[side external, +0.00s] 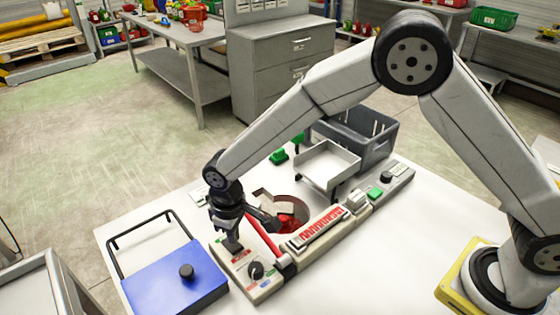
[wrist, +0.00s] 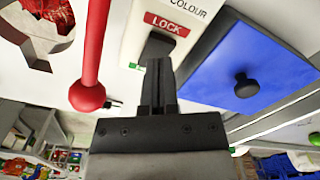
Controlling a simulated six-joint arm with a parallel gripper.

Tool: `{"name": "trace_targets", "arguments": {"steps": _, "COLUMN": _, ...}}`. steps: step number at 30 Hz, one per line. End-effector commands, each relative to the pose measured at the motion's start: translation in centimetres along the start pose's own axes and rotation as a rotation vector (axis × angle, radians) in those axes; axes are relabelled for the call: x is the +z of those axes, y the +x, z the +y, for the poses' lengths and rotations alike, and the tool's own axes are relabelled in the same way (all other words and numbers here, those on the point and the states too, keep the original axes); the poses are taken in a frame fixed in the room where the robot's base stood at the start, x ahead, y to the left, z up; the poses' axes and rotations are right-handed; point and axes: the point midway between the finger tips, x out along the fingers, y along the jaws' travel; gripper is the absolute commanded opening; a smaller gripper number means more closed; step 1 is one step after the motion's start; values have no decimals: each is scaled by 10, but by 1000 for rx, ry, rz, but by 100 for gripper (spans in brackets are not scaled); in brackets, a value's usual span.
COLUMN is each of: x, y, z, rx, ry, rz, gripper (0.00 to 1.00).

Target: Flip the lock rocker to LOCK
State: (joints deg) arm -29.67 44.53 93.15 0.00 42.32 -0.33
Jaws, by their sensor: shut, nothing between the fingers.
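The lock rocker (wrist: 157,46) is a dark block on the cream panel, beside the red LOCK label (wrist: 167,24) in the wrist view. My gripper (wrist: 160,66) is shut and empty, with its fingertips right at the rocker. I cannot tell whether they touch it or which way it is tilted. In the side external view my gripper (side external: 233,246) points down at the left end of the long cream machine (side external: 268,292). The fingers hide most of the rocker there.
A red bar (side external: 262,238) with a ball end (wrist: 87,94) lies close beside my gripper. A black knob (side external: 255,270) sits on the same panel. A blue box (side external: 165,284) with a black knob stands on the left. A grey crate (side external: 378,150) stands behind.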

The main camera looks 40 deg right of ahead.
Motion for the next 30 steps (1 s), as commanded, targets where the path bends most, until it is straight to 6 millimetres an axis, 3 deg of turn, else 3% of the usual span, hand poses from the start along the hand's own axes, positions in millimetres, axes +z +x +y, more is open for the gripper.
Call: {"name": "trace_targets", "arguments": {"steps": 30, "x": 0, "y": 6, "z": 0, "rx": 0, "ry": 0, "rz": 0, "gripper": 0}}
